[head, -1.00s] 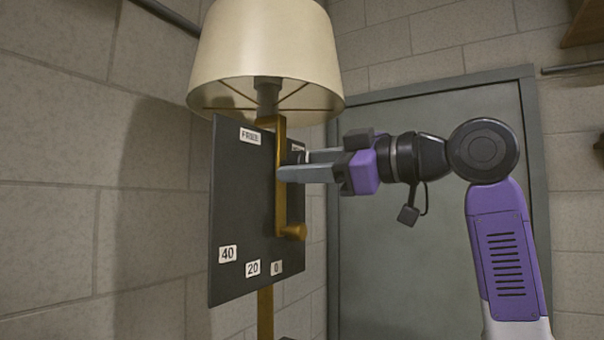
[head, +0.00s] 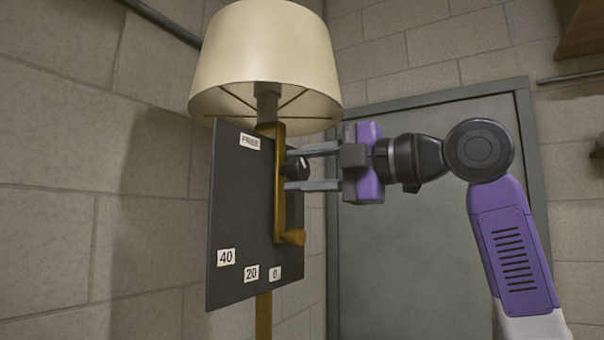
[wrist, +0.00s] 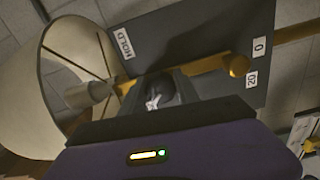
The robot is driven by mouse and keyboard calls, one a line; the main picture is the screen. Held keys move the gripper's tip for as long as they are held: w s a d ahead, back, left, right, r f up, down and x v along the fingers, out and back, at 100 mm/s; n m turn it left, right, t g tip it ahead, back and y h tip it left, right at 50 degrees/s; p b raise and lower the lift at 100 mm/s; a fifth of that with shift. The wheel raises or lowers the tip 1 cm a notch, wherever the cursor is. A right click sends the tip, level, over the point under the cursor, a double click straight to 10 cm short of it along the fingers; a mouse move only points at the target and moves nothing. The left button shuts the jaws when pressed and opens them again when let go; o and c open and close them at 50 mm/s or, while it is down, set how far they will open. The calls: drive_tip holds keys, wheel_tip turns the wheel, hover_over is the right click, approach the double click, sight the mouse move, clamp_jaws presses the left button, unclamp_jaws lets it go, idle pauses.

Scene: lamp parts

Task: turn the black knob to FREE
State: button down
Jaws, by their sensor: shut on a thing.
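The black knob (head: 296,167) sticks out from the dark panel (head: 240,200), behind the brass crank arm (head: 280,190). My gripper (head: 291,170) is shut on the knob, with one finger above it and one below. In the wrist view the knob (wrist: 160,92) shows a pale mark on its face; I cannot tell which label it points to. The FREE label (head: 250,140) is at the panel's top. The HOLD label (wrist: 123,42) shows only in the wrist view.
A cream lampshade (head: 265,65) hangs just above the panel and my gripper. The crank's brass handle (head: 292,237) juts out below my fingers. Labels 40 (head: 226,257), 20 (head: 251,273) and 0 (head: 275,273) run along the panel's bottom. A grey door (head: 430,240) stands behind my arm.

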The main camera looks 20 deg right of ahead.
drive_tip(key=shift+n, duration=1.6)
drive_tip(key=c, duration=0.9)
unclamp_jaws()
drive_tip(key=b+v, duration=0.2)
drive_tip(key=v, duration=0.5)
drive_tip(key=shift+s+d+b, duration=0.2)
drive_tip(key=shift+s+b, duration=0.15)
